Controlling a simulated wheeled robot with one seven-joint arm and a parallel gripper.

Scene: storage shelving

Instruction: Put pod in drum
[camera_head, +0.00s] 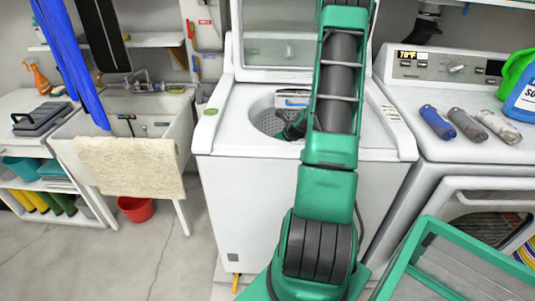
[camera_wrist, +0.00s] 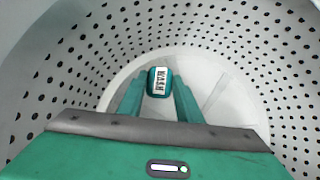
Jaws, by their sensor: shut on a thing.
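The pod (camera_wrist: 159,81) is a small teal block with a white label reading WASH. In the wrist view it sits between the two teal fingers of my gripper (camera_wrist: 158,90), which is shut on it. The perforated drum (camera_wrist: 90,50) surrounds the gripper and the pod, and its pale bottom shows beyond them. In the head view my arm reaches over the white top-load washer (camera_head: 225,135), whose lid is up. The drum (camera_head: 266,122) shows through the open top. My gripper (camera_head: 293,130) is partly hidden there by my arm, and I cannot make out the pod.
The raised lid (camera_head: 280,50) stands behind the opening. A dryer (camera_head: 460,155) is on the right, with rolled cloths (camera_head: 468,122) and bottles (camera_head: 522,90) on top. A sink (camera_head: 130,115) with a towel (camera_head: 130,168) is on the left. A green-framed bin (camera_head: 455,235) is at front right.

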